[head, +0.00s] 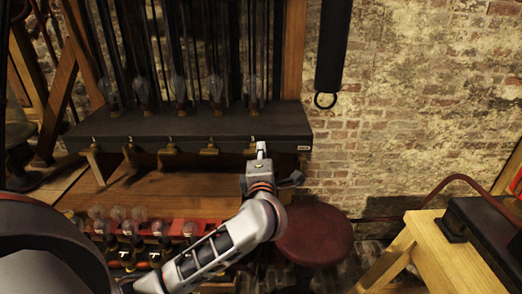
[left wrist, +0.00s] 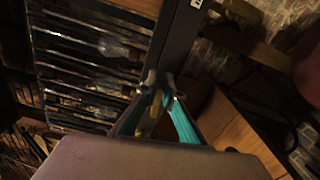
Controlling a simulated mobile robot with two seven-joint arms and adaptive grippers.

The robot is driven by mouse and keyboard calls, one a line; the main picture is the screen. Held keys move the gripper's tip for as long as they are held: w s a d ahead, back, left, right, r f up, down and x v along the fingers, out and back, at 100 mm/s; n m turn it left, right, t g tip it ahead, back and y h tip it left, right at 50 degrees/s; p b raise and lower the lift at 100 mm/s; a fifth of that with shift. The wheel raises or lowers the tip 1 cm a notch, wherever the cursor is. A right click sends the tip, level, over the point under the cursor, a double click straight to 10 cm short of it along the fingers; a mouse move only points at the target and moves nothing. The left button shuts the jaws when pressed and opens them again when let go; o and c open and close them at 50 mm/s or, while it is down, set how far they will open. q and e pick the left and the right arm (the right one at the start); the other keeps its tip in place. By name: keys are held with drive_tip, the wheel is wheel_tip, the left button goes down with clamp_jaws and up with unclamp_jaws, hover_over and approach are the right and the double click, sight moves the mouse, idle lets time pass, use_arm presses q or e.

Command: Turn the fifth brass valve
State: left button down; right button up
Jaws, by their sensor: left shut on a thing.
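A row of brass valves hangs along the front edge of a dark shelf (head: 190,127) in the head view. The fourth valve (head: 209,150) is clear of my arm. The fifth brass valve (head: 250,151), at the right end, is partly hidden by my left gripper (head: 261,148). In the left wrist view the teal-padded fingers of my left gripper (left wrist: 160,88) close in on a brass-coloured part (left wrist: 156,106), against the dark shelf edge. The gripper is shut on this valve; its exact handle angle is hard to see. My right gripper is not in view.
Below is a red rack (head: 205,226) with several bulbs. A round red stool (head: 314,236) stands right of my arm, and a wooden table (head: 440,255) at the lower right.

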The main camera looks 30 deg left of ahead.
use_arm(q)
drive_tip(key=shift+f+m, duration=0.2)
drive_tip(key=shift+m, duration=0.4)
drive_tip(key=c, duration=2.2)
unclamp_jaws()
drive_tip(key=v, duration=1.2)
